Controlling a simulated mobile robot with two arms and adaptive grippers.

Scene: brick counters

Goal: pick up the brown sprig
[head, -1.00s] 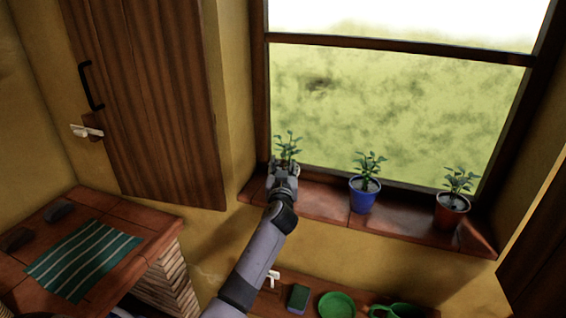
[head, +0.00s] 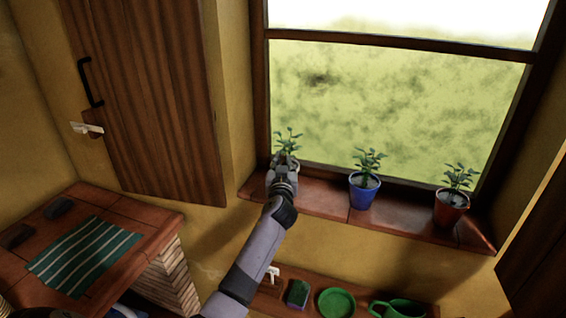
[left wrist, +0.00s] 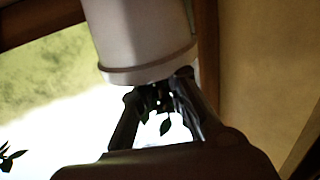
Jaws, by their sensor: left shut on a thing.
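A white pot (left wrist: 140,35) with a leafy plant stands at the left end of the windowsill. It shows upside down in the left wrist view and mostly hides behind my gripper in the head view, where its green leaves (head: 288,141) show above. My left gripper (head: 281,161) is at this plant. In the left wrist view the left gripper (left wrist: 160,88) has its fingertips at the pot's rim, shut on a dark sprig among the stems. The sprig's brown colour is hard to make out and its lower part is hidden. My right gripper is not in view.
A blue pot (head: 363,193) and a red-brown pot (head: 451,210) with plants stand further right on the sill (head: 325,205). A wooden shutter (head: 150,100) is to the left. Below are a green plate (head: 337,303), a green cup (head: 402,309) and a sponge (head: 298,293).

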